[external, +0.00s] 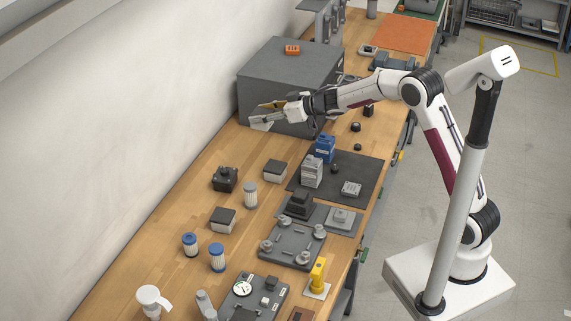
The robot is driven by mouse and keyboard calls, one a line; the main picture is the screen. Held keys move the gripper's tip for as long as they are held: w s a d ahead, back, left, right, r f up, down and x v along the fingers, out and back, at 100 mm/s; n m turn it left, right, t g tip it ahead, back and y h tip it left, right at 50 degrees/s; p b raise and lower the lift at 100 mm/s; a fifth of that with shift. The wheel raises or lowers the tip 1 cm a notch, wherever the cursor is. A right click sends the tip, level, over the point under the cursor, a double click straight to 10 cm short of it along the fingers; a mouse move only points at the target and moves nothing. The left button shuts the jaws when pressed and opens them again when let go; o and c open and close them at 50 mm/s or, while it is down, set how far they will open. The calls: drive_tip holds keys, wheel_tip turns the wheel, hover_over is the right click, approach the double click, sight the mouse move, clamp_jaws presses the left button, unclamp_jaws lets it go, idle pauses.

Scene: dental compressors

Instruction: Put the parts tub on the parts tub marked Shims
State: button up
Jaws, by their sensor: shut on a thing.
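My gripper (264,117) is at the left end of my outstretched arm, in front of the large grey box and above the bench. It is shut on a small pale thing (260,126), probably the parts tub, mostly hidden by the fingers. A tan or dark yellow piece (270,105) shows just above the fingers; I cannot tell whether it belongs to the gripper. Two small pale boxes with dark tops stand on the bench, one further back (275,171) and one nearer (223,221). Either may be a tub, but no Shims marking is readable.
The large grey box (285,75) stands behind my gripper, with an orange item (292,49) on top. Bare wood lies along the wall.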

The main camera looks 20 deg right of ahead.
drive_tip(key=s+d+f, duration=0.1)
drive_tip(key=s+f, duration=0.1)
drive_tip(key=s, duration=0.4)
drive_tip(key=shift+s+d+f, duration=0.15)
drive_tip(key=shift+d+f, duration=0.05)
drive_tip(key=shift+d, duration=0.2)
drive_tip(key=shift+f, duration=0.15)
hover_over(275, 166)
drive_tip(key=shift+f, duration=3)
drive_tip(key=shift+f, duration=0.1)
drive_tip(key=shift+d+f, duration=0.1)
drive_tip(key=shift+f, duration=1.7)
drive_tip(key=shift+f, duration=0.1)
